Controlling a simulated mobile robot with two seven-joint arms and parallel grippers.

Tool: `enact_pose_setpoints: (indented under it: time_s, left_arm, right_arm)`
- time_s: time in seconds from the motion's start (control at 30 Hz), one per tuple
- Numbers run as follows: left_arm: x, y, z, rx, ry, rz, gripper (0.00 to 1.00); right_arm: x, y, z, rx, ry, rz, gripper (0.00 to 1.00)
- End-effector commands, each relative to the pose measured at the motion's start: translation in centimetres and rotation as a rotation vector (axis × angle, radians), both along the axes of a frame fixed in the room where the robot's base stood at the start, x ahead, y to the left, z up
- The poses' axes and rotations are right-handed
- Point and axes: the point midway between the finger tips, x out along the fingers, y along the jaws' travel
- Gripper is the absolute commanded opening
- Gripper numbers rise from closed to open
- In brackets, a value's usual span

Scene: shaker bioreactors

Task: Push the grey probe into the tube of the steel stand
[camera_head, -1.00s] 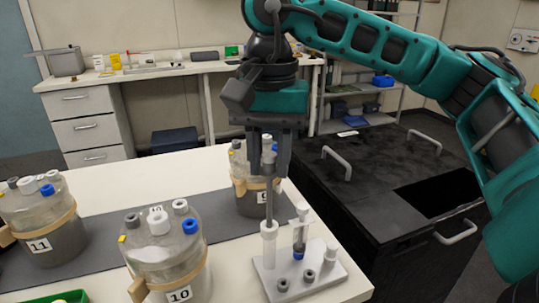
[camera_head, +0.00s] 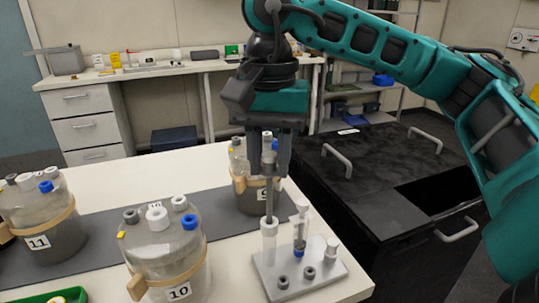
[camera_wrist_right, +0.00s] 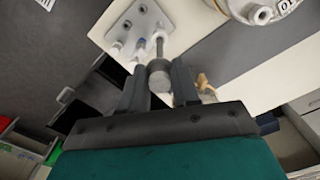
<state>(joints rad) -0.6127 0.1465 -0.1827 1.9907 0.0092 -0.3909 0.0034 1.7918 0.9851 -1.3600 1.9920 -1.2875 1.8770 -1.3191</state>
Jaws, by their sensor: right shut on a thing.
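The grey probe (camera_head: 269,197) is a thin upright rod. My right gripper (camera_head: 269,165) is shut on its upper part, above the steel stand. The stand (camera_head: 318,285) is a flat plate on the white table, carrying a white upright tube (camera_head: 269,245). The probe's lower end meets the tube's mouth and lines up with it; how deep it sits inside is hard to tell. In the right wrist view the probe's round grey head (camera_wrist_right: 159,80) lies between the fingers, with the stand plate (camera_wrist_right: 118,32) beyond. My left gripper is not in view.
A second holder with a blue-based vial (camera_head: 300,232) stands right of the tube, with short posts on the plate. Bottles 10 (camera_head: 165,250) and 11 (camera_head: 45,222) are to the left, and another bottle (camera_head: 245,190) is close behind the gripper. A black cabinet (camera_head: 385,185) is at right.

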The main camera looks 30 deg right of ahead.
Motion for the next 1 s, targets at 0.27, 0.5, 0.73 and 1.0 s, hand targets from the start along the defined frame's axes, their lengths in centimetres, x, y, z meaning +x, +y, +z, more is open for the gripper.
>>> enact_pose_setpoints:
  time_s: [0.27, 0.5, 0.73, 1.0]
  left_arm:
    - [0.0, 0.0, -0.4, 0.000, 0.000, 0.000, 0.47]
    - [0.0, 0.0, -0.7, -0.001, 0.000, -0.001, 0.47]
    - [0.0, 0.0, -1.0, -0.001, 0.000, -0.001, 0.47]
    - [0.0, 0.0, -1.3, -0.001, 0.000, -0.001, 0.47]
  right_arm:
    - [0.0, 0.0, -0.4, 0.000, 0.000, 0.000, 0.00]
    - [0.0, 0.0, -0.8, -0.001, 0.001, 0.000, 0.00]
    - [0.0, 0.0, -1.1, -0.001, 0.001, 0.000, 0.00]
    - [0.0, 0.0, -1.4, 0.000, 0.000, 0.000, 0.00]
